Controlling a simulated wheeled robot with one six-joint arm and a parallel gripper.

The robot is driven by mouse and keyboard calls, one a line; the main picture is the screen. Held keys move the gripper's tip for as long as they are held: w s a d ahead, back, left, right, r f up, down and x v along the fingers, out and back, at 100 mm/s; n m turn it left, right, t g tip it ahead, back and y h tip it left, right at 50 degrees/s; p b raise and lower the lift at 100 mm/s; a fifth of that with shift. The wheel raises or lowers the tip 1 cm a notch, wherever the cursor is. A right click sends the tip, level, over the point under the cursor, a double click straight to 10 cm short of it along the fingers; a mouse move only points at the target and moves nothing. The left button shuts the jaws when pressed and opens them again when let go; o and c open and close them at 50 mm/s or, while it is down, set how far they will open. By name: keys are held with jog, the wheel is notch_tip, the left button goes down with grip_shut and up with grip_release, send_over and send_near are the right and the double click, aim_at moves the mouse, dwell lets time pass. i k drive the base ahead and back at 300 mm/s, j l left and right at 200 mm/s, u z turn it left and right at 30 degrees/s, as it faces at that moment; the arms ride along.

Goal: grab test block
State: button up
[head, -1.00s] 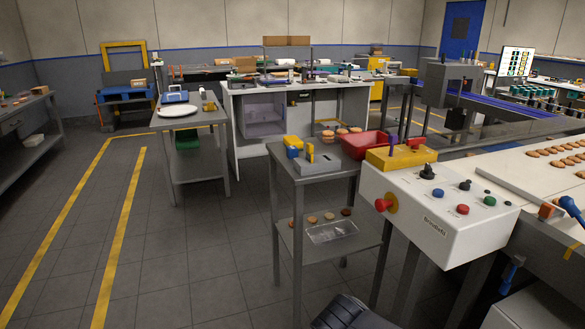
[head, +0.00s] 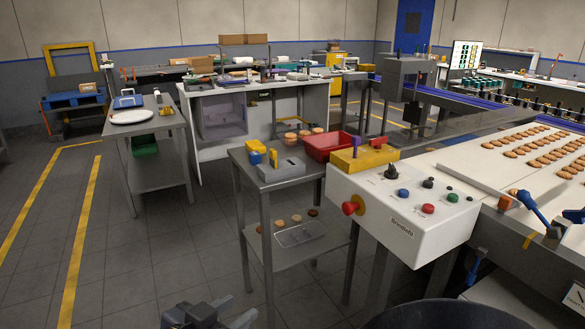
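My gripper (head: 232,310) shows at the bottom edge of the head view, with its two dark fingers apart and nothing seen between them. It is in front of the small grey table and well apart from it. No block is clearly marked as the test block. On the table top stand a grey block with a yellow upright piece (head: 282,169) and a small blue and yellow block (head: 254,155). A larger yellow block (head: 362,159) with a purple upright piece rests on top of the white control box.
The small grey table (head: 262,185) also bears a red tray (head: 327,146) and biscuits; its lower shelf holds a clear tray (head: 299,235). The white control box (head: 400,210) with knobs stands right of it. Floor to the left is free.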

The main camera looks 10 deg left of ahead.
aim_at(255, 157)
jog(key=i+j+z, duration=0.35)
jog(key=j+z, duration=0.15)
jog(key=i+j+z, duration=0.25)
jog(key=j, duration=0.15)
jog(key=j+z, duration=0.2)
jog(key=j, duration=0.15)
jog(key=i+j, duration=0.1)
jog(key=j, duration=0.35)
jog(key=i+j, duration=0.15)
jog(key=j, duration=0.3)
jog(key=i+j+z, duration=0.1)
jog(key=j, duration=0.35)
jog(key=i+j, duration=0.1)
jog(key=j, duration=0.35)
